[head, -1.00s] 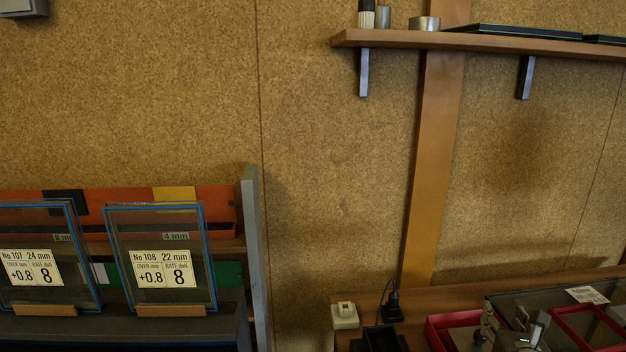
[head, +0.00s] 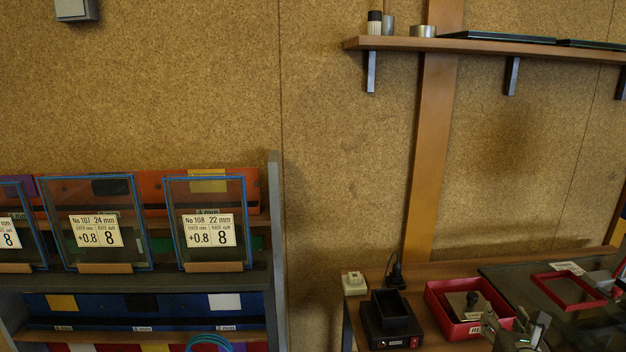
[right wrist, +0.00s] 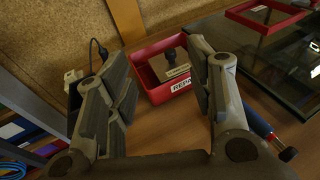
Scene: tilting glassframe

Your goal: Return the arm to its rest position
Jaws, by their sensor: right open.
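My right gripper (head: 514,335) shows at the bottom right of the head view, over the wooden bench (head: 400,278). In the right wrist view its two fingers (right wrist: 160,98) stand wide apart, with nothing between them. Beyond the fingers is a red tray (right wrist: 150,53) holding a piece with a dark knob (right wrist: 170,57); the tray also shows in the head view (head: 436,300). My left gripper is not in view.
Glass panels with labels (head: 210,225) stand on a rack (head: 150,283) at the left. A shelf (head: 480,45) hangs above.

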